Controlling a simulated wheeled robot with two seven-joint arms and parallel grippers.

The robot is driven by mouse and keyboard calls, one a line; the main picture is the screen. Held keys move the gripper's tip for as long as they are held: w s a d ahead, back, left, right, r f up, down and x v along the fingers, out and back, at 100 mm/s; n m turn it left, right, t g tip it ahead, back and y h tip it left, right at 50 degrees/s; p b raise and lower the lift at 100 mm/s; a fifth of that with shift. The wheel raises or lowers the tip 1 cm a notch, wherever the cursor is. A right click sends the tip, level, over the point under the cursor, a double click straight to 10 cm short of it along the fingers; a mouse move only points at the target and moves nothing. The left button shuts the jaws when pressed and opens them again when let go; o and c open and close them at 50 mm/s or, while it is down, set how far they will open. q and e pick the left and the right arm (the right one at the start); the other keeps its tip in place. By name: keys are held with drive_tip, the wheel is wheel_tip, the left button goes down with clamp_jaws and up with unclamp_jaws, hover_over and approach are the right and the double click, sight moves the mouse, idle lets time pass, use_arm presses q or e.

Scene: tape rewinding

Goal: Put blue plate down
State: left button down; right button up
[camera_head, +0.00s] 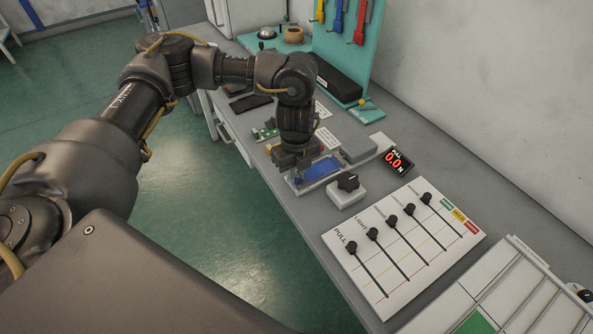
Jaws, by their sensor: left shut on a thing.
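The blue plate (319,169) is a small flat blue piece in a light-framed fixture (318,181) on the bench, just right of my left gripper. My left gripper (293,164) points down at the fixture's left side and is shut, its fingers meeting the plate's left end. The fingertips are small and dark here, and the wrist hides part of the plate's far edge. I cannot tell whether the plate rests on the fixture or sits slightly above it. My right gripper is not in view.
A white box with a black knob (347,184) stands close in front of the fixture. A grey block (358,150) and a red "0.0 N" display (397,161) are to the right. A white slider panel (403,246) lies nearer. Tools hang on a teal board (343,45) behind.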

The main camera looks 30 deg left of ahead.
use_arm(q)
drive_tip(key=shift+r, duration=0.1)
drive_tip(key=shift+f, duration=0.2)
drive_tip(key=c, duration=1.4)
unclamp_jaws()
